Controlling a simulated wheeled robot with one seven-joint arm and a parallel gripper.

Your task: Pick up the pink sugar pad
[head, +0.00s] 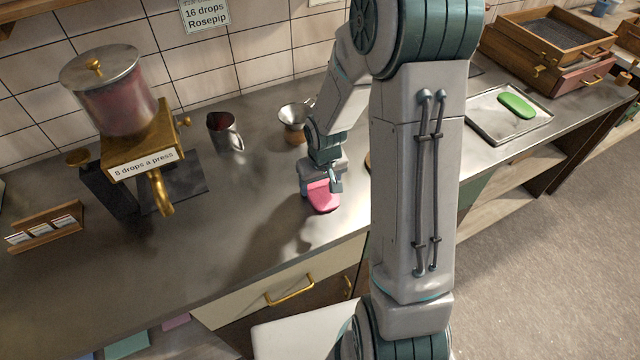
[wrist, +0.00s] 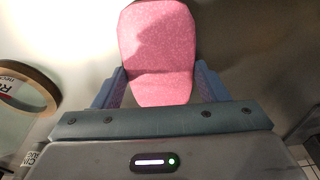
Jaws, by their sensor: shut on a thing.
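The pink sugar pad (head: 322,197) is a flat, rounded piece near the front edge of the metal counter in the head view. In the wrist view the pink pad (wrist: 157,50) extends out from between the two fingers. My gripper (head: 320,188) is shut on the pad, with one finger at each side of it. The same gripper (wrist: 158,88) shows in the wrist view. I cannot tell whether the pad touches the counter or is slightly above it.
A tray (head: 480,119) with a green pad (head: 516,105) lies at the right. The counter's (head: 250,220) front middle is clear.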

